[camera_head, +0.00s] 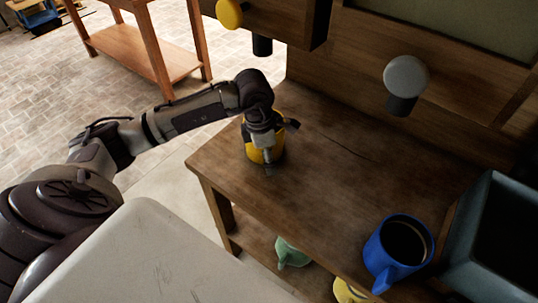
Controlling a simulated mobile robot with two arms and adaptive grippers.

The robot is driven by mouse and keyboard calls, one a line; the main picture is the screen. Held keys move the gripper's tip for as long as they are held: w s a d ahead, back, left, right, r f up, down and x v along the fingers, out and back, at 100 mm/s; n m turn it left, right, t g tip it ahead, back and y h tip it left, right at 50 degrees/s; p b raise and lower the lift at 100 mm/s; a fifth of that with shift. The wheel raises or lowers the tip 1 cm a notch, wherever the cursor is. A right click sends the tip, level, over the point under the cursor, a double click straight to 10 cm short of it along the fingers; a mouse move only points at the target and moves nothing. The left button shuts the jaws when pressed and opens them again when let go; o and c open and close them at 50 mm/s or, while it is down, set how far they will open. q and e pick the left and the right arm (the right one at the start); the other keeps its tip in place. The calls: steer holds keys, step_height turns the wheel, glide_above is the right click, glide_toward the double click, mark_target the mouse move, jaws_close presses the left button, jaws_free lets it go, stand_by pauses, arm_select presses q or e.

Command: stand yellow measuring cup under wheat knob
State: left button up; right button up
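A yellow measuring cup (253,154) stands on the wooden bench near its left edge. My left gripper (268,150) reaches down over it from above and hides much of it. One finger shows in front of the cup's near side. Whether the fingers press on the cup cannot be told. A yellow knob (229,13) sits on the wooden housing at the top, with a black spout (262,46) beside and below it, behind the cup. A grey knob (406,75) sits further right above another black spout (402,106). My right gripper is not in view.
A blue cup (385,262) with dark contents stands at the bench's front right, beside a dark grey bin (468,235). A green cup (290,252) and another yellow item (346,292) are below the bench top. The bench's middle (345,170) is clear.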

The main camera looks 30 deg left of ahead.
arm_select(q)
steer(key=shift+r, duration=0.2)
step_height(320, 180, up, 7)
steer(key=shift+s+a+r, duration=0.2)
steer(key=shift+s+a, duration=0.15)
steer(key=shift+a, duration=0.1)
stand_by(0.4)
